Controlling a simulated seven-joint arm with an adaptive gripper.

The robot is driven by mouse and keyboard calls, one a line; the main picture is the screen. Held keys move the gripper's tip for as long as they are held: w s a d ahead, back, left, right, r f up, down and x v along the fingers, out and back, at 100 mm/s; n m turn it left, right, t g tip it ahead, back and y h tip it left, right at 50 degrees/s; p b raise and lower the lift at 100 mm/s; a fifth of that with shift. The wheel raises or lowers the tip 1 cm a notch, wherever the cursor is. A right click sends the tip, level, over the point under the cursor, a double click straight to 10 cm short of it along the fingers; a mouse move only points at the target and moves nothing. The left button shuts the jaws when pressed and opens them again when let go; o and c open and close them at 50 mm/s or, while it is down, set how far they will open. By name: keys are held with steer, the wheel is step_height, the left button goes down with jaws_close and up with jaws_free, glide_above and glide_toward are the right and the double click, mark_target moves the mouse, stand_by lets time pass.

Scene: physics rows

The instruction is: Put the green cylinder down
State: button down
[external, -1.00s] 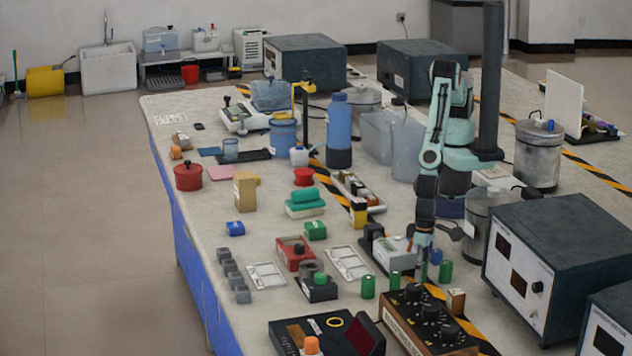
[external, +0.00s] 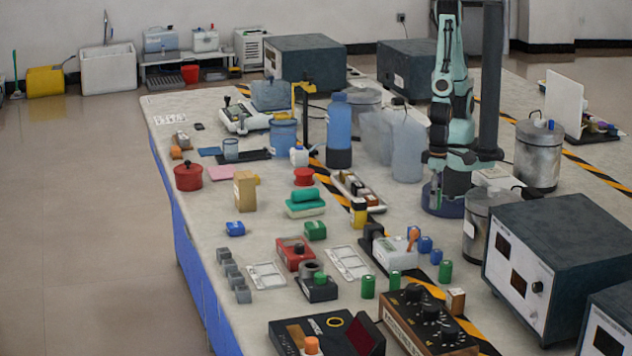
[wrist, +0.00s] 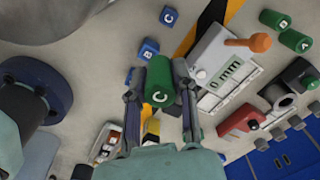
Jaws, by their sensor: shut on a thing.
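My gripper (external: 435,175) is raised in front of the arm base in the external view. In the wrist view my gripper (wrist: 160,78) is shut on a green cylinder (wrist: 160,88) marked C, with one finger on each side. I cannot make out the held cylinder clearly in the external view. Other green cylinders stand on the bench: one at the right (external: 445,271), one in the middle (external: 395,281) and one at the left (external: 368,287). The wrist view shows two green ones, marked B (wrist: 275,20) and A (wrist: 295,40), at the upper right.
Blue pieces (external: 424,244) stand in a row near a white gauge (external: 394,252) with an orange knob. A metal canister (external: 478,230) and a dark instrument box (external: 565,260) stand to the right. White frames (external: 349,263) lie to the left. Bench between gripper and blue pieces looks clear.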

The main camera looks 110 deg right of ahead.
steer(key=shift+s+d, duration=0.15)
steer(key=w+d+m, duration=0.5)
steer(key=d, duration=0.5)
steer(key=w+d+m, duration=0.6)
steer(key=d, duration=0.4)
steer(key=s+d+m, duration=0.3)
steer(key=d+m, duration=0.4)
steer(key=d, duration=1.1)
steer(key=w+d+f, duration=0.2)
steer(key=w, duration=0.1)
steer(key=w+d+f, duration=0.2)
steer(key=w+f, duration=0.1)
steer(key=w, duration=0.1)
steer(key=w+d+f, duration=0.2)
steer(key=w+f, duration=0.1)
steer(key=w, duration=0.1)
steer(key=shift+w+f, duration=0.15)
steer(key=shift+w+d+f, duration=0.3)
steer(key=shift+w+f, duration=0.1)
steer(key=shift+f, duration=0.15)
steer(key=shift+w+f, duration=0.1)
steer(key=shift+f, duration=1.5)
steer(key=shift+f, duration=0.1)
